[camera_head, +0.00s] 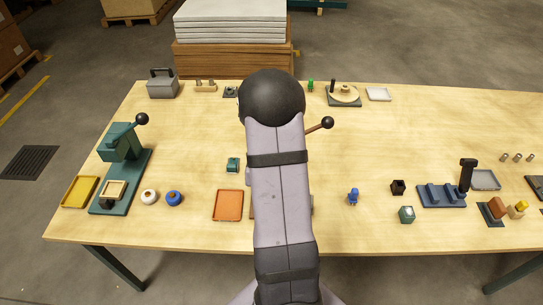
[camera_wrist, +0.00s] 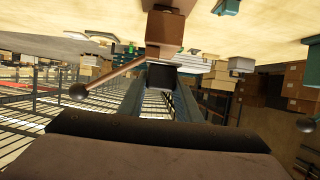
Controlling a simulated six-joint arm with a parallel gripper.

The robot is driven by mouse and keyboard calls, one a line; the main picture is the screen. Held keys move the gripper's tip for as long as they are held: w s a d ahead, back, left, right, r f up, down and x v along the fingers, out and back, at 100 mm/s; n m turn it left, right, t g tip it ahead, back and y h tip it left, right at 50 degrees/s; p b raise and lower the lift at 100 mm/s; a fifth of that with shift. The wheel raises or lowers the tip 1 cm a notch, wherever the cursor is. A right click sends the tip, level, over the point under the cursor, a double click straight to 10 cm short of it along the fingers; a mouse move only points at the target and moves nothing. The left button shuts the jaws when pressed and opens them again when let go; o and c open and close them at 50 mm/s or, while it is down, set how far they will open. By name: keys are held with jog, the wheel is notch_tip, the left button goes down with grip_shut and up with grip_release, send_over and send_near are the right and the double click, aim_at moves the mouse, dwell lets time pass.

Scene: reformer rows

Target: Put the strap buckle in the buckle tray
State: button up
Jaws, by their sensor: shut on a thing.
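In the wrist view my gripper (camera_wrist: 158,98) shows as two grey-green fingers with a small dark block (camera_wrist: 161,76) between their tips. My gripper is shut on this block; I cannot tell whether it is the strap buckle. In the head view my arm hides the gripper and the table below it. No tray is marked as the buckle tray: an orange tray (camera_head: 228,205) lies left of my arm, a yellow tray (camera_head: 80,191) at the far left, a white one (camera_head: 378,95) at the back and a grey one (camera_head: 485,180) at the right.
A brown lever with a black ball (camera_head: 327,122) sticks out right of my arm; its ball (camera_wrist: 78,91) also shows in the wrist view. A green press (camera_head: 122,143) stands at the left, a blue fixture (camera_head: 442,195) at the right. The table's right middle is clear.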

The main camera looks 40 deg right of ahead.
jog(key=shift+r, duration=0.3)
